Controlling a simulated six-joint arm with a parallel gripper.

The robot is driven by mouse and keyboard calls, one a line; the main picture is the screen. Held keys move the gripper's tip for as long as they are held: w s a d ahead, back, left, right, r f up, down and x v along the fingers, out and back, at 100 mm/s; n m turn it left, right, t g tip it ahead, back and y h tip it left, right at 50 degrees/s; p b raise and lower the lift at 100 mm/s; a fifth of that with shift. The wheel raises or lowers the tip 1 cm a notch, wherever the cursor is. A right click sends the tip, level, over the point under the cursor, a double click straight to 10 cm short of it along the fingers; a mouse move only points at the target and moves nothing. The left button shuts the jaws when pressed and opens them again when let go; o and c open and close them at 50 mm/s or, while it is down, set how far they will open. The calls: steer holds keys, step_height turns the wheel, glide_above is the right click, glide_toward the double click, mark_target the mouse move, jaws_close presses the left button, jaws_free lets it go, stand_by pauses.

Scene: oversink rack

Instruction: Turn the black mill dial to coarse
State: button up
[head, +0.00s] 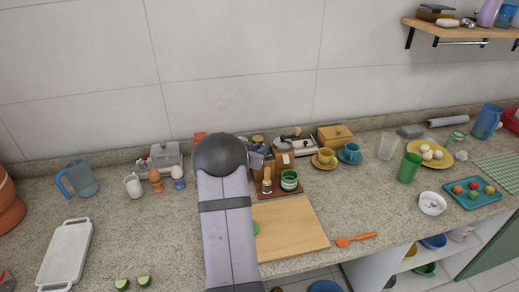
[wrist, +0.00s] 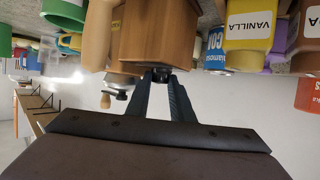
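The wrist view is upside down. It shows a wooden box-shaped mill (wrist: 158,38) with the black dial (wrist: 161,76) at its lower edge in the picture. My gripper (wrist: 160,82) has its two dark fingers close together, one on each side of the dial. The dial fills the gap between the fingertips, which appear to touch it. The dial's setting marks cannot be read.
A crank arm with a wooden knob (wrist: 105,101) stands close left of the fingers in the wrist view. A vanilla box (wrist: 249,25) and other containers crowd nearby. In the head view a green-banded jar (head: 289,181) and a cutting board (head: 295,230) lie in front of the mill.

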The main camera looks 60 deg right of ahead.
jaws_close()
steer(key=shift+r+p, duration=0.1)
steer(key=shift+p, duration=0.45)
steer(key=p, duration=0.1)
steer(key=m+g+p, duration=0.1)
steer(key=p, duration=0.1)
steer(key=shift+w+r+g, duration=0.15)
steer(key=shift+w+g, duration=0.05)
steer(key=shift+g, duration=0.1)
steer(key=shift+w+m+g+p, duration=0.2)
steer(key=shift+m+g+p, duration=1)
steer(key=shift+p, duration=0.05)
steer(key=shift+f+m+g+y, duration=0.4)
steer(key=shift+m+g, duration=0.2)
steer(key=shift+g, duration=0.1)
steer(key=shift+w+m+g+y+b, duration=0.1)
steer(key=shift+m+g+y+b, duration=0.2)
steer(key=shift+m+g+b, duration=0.55)
steer(key=shift+w+d+m+g+y+b, duration=0.15)
steer(key=shift+m+g+y+b, duration=0.5)
steer(key=shift+b, duration=1.5)
steer(key=shift+r+g+b, duration=0.2)
steer(key=shift+g+b, duration=0.1)
steer(key=shift+b, duration=0.05)
